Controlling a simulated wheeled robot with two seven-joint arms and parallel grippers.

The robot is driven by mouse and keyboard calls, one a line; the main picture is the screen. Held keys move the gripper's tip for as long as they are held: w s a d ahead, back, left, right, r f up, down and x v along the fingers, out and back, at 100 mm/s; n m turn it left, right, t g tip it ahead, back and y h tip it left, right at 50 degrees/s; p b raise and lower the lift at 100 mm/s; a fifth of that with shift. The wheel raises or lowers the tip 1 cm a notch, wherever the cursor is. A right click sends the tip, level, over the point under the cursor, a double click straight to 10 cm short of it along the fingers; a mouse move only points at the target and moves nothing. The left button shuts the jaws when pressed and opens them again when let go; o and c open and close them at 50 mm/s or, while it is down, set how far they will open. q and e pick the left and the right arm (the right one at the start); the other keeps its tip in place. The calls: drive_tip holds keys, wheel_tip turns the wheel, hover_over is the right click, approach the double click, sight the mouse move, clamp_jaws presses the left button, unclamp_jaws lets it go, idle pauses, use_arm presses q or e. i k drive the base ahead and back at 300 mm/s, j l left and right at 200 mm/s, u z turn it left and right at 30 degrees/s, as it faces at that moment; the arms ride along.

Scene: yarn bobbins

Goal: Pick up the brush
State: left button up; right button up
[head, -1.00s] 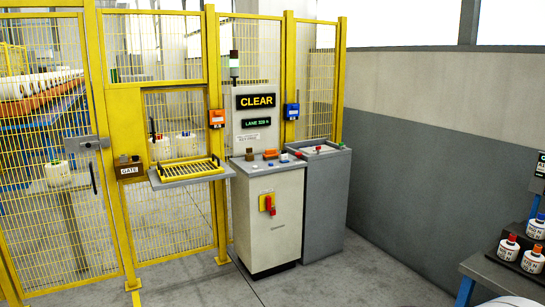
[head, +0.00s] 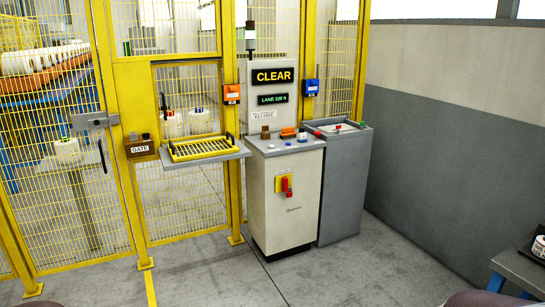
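I cannot make out a brush for certain. Small items lie on top of the grey control cabinet (head: 288,200): a brown block (head: 265,132), an orange piece (head: 288,132) and a few coloured buttons. They are too small to tell whether one is a brush. A yellow slatted tray (head: 203,149) with dark handles rests on the shelf at the fence opening. Neither gripper shows; only parts of what may be my arms edge in at the bottom left and bottom right.
A yellow mesh fence with a gate (head: 65,150) stands at the left and back. A grey bin (head: 343,180) adjoins the cabinet's right side. The floor (head: 350,275) ahead is clear.

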sight(288, 132)
drive_tip(key=i, duration=2.5)
drive_tip(key=i+u, duration=0.1)
drive_tip(key=i, duration=1.15)
drive_tip(key=i+l, duration=0.15)
drive_tip(key=i, duration=1.05)
